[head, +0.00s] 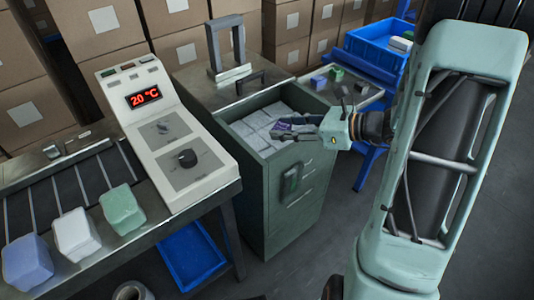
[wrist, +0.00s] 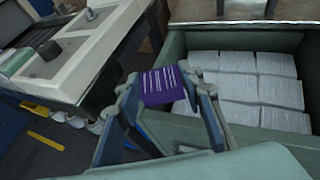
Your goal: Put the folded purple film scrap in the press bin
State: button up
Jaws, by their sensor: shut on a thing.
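The folded purple film scrap (wrist: 165,82), with pale printed lines, is held between the fingertips of my gripper (wrist: 167,92). In the head view the scrap (head: 283,126) shows small at the tips of my gripper (head: 291,129). A green open-topped bin (head: 288,199), which looks like the press bin, stands in the middle with white packs inside. My gripper is over the right part of its opening in the head view. In the wrist view the bin's white contents (wrist: 240,84) lie right of the scrap. The height above the bin is hard to tell.
A control panel (head: 177,141) reading 20 °C stands left of the bin, beside a conveyor with blue, white and green blocks (head: 123,209). A grey upright frame (head: 227,48) rises behind the opening. A blue crate (head: 372,46) stands right; a blue tray (head: 191,255) lies below.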

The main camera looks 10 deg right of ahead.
aim_at(286, 128)
dwell(0.3)
notch_tip(286, 128, up, 18)
jog(key=p, duration=2.4)
jog(key=shift+p, duration=0.4)
